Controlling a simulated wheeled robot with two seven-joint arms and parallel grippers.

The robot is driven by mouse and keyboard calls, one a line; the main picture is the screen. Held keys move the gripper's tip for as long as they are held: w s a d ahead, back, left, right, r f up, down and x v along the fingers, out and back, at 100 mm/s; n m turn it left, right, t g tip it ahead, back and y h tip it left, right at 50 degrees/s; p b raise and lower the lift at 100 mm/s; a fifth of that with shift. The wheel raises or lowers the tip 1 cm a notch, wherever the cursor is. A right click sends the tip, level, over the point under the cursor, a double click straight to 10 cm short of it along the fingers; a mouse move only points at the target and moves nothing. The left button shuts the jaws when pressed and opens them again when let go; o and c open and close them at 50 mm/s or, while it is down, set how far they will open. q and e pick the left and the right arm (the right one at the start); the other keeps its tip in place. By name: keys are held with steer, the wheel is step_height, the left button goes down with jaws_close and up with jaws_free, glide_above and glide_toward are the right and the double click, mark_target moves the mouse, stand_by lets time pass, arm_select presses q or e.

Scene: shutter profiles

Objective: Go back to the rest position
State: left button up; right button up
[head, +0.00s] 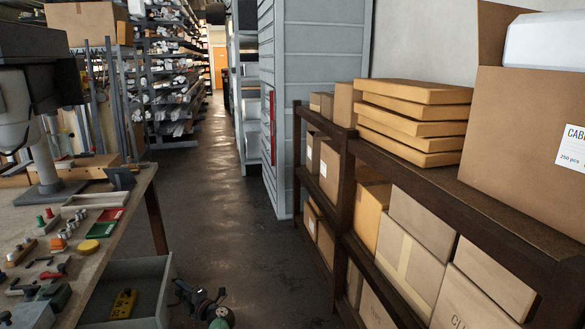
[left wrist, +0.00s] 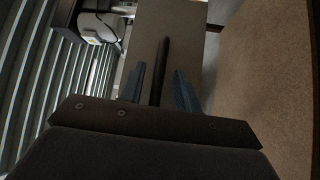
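My left gripper (left wrist: 159,69) shows in the left wrist view with its two blue-grey fingers spread apart. A dark rod (left wrist: 161,60) shows in the gap between the fingers. It is narrower than the gap and I see no finger touching it; how far off it is, I cannot tell. In the head view a dark device with a green round part (head: 205,306) shows low in the middle; I cannot tell whether it belongs to my arm. My right gripper is not in view.
A workbench (head: 105,245) with small parts and an open drawer (head: 150,290) stands at the left. A dark shelf rack (head: 480,215) with cardboard boxes stands at the right. Grey slats (left wrist: 45,85) line the wrist view's left side.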

arm_select(q)
steer(key=shift+w+t, duration=0.25)
steer(key=shift+t, duration=0.05)
steer(key=w+d+r+m+t+h, duration=0.6)
steer(key=w+d+m+t+h, duration=0.2)
steer(key=d+m+h, duration=0.35)
steer(key=s+d+r+m+g+h, duration=0.2)
steer(key=s+d+r+m+h, duration=0.1)
steer(key=d+m+h, duration=0.25)
steer(key=s+d+r+m+g+h, duration=0.2)
steer(key=s+d+r+m+h, duration=0.1)
steer(key=d+m+h, duration=0.3)
steer(key=s+f+m+g+y, duration=0.1)
steer(key=s+f+g, duration=0.3)
steer(key=s, duration=1.6)
steer(key=s+f+m+g+y, duration=0.2)
steer(key=s+f+g, duration=0.3)
steer(key=s+f, duration=0.6)
steer(key=s+f+m+g+y, duration=0.2)
steer(key=s+f, duration=0.6)
steer(key=s, duration=2.1)
steer(key=shift+s+m+g, duration=0.3)
steer(key=shift+m+g, duration=0.7)
steer(key=shift+g, duration=0.2)
steer(key=shift+w, duration=0.1)
